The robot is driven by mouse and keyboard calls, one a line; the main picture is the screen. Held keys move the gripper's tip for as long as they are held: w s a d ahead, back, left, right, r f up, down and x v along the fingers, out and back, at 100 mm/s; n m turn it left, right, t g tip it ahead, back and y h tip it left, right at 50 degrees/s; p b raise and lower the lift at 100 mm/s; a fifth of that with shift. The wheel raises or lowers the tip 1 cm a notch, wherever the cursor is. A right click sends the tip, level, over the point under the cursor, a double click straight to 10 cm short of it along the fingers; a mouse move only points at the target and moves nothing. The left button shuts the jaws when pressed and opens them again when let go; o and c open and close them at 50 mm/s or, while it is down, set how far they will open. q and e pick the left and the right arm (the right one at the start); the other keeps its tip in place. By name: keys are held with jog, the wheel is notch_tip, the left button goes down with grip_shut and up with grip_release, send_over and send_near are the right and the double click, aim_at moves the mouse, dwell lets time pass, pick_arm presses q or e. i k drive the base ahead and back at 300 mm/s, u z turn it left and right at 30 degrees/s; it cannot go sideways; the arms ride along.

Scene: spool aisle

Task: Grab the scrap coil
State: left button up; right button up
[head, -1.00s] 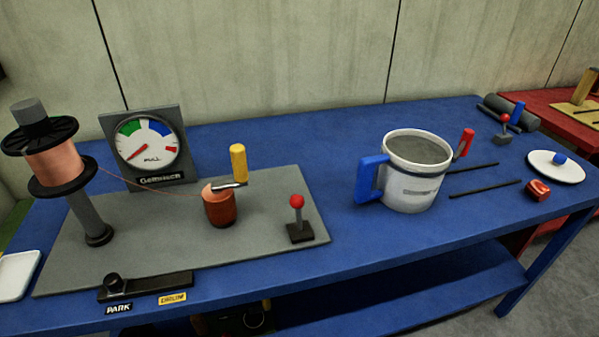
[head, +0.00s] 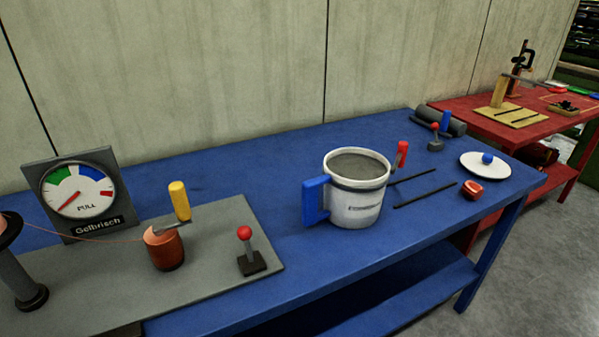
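I cannot tell for certain which thing is the scrap coil. A small red-orange piece with a pale top (head: 472,190) lies at the right end of the blue table, in front of a white lid with a blue knob (head: 486,164). A copper-coloured wound cylinder (head: 164,248) stands on the grey plate (head: 215,222) at the left, beside a yellow-handled crank (head: 179,200). A thin wire runs to it from the left. Neither of my grippers is in view.
A white pot (head: 357,206) with blue and red handles stands mid-table, two dark rods (head: 425,195) to its right. A red-knobbed lever (head: 247,250) and a dial gauge (head: 80,195) are at left. A red table (head: 520,125) with tools stands beyond. Grey floor (head: 540,270) is clear at right.

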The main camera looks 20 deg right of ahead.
aim_at(470, 188)
jog(key=z, duration=3.05)
jog(key=i, duration=0.65)
jog(key=u, duration=1.85)
